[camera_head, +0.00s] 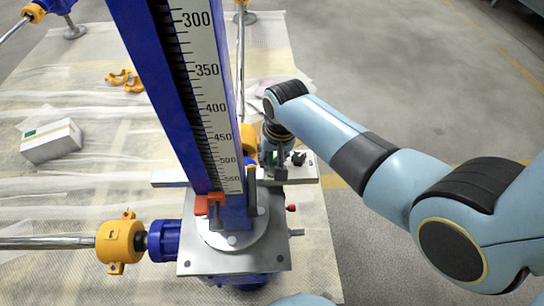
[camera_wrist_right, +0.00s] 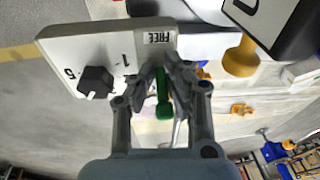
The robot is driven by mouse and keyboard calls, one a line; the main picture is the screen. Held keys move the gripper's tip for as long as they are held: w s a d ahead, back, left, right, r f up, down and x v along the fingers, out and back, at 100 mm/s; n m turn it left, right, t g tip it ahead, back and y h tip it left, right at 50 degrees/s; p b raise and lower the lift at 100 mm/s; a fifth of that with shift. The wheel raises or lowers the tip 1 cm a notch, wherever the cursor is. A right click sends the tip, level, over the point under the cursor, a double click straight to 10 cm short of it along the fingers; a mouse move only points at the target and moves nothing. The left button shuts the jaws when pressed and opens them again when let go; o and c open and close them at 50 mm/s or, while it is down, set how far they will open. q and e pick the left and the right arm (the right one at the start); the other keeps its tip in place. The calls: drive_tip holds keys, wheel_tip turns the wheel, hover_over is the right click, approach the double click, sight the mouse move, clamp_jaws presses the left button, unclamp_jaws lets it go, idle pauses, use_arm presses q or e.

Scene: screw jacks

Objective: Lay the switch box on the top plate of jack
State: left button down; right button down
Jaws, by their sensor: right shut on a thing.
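The switch box is a pale panel (camera_wrist_right: 65,50) with a black knob (camera_wrist_right: 96,82), printed digits and a "FREE" label in the right wrist view. In the head view its pale face (camera_head: 304,172) shows just right of the blue column. My right gripper (camera_wrist_right: 163,72) is shut at the box's edge, around a green part (camera_wrist_right: 163,108); in the head view the gripper (camera_head: 276,152) is partly hidden. The jack (camera_head: 192,262) has a grey square plate and round flange low in the head view. Contact between box and jack cannot be told. My left gripper is not in view.
A tall blue column with a number scale (camera_head: 207,80) rises through the middle and blocks part of the view. An orange coupling (camera_head: 118,242) and shaft lie left of the jack. A white carton (camera_head: 52,142) and orange clamps (camera_head: 124,80) lie on the sheeted floor.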

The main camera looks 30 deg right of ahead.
drive_tip(key=c, duration=1.3)
unclamp_jaws()
drive_tip(key=shift+o, duration=0.2)
drive_tip(key=shift+s, duration=0.1)
wheel_tip(320, 180, up, 12)
drive_tip(key=s, duration=0.2)
drive_tip(key=shift+d, duration=0.2)
drive_tip(key=shift+f, duration=0.15)
